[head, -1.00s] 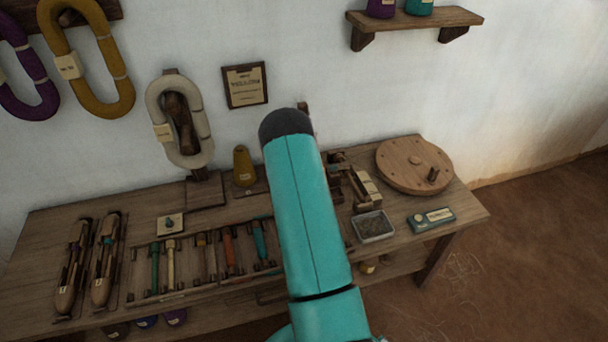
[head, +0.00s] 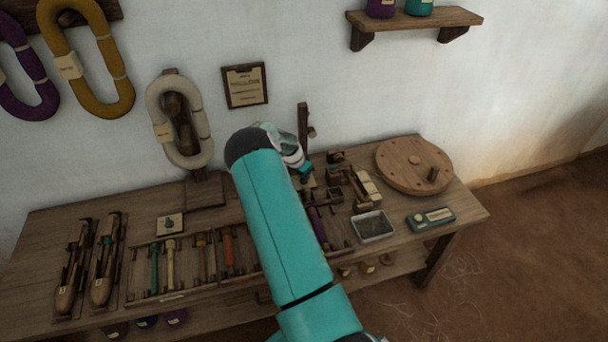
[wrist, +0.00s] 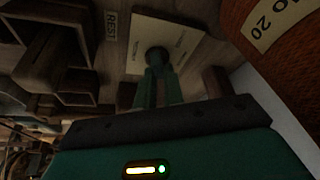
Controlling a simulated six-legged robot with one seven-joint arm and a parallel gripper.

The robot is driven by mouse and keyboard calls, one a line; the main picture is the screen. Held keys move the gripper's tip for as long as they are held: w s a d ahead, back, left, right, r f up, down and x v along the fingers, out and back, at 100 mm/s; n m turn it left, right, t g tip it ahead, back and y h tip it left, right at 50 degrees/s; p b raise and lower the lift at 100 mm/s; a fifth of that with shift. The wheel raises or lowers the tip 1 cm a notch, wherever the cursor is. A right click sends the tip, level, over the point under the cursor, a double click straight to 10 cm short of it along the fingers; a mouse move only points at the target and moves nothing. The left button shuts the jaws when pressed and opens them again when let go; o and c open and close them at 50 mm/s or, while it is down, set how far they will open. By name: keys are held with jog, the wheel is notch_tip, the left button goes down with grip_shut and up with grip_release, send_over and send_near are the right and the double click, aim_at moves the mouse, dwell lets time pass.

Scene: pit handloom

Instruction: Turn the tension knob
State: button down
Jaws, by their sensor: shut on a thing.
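In the wrist view, a dark round knob (wrist: 156,54) sits on a cream plate (wrist: 183,32) with small printed marks. I take it as the tension knob. My gripper (wrist: 157,76) reaches down to it, its two green fingers closed on the knob's sides. The fingers hide part of the knob, and I cannot tell how far it is turned. In the head view my gripper (head: 304,171) is small, at the back of the bench behind my arm. The knob cannot be made out there.
A rust-coloured surface labelled "NO 20" (wrist: 268,22) stands close at the right of the wrist view; dark wooden holders (wrist: 62,60) are at left. On the bench (head: 225,305) are a wooden disc (head: 400,162), a metal tray (head: 372,227) and shuttles (head: 104,262). A post (head: 303,130) stands behind.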

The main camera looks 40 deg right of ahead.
jog(key=c, duration=1.5)
grip_release()
jog(key=v, duration=1.4)
jog(key=shift+f, duration=0.1)
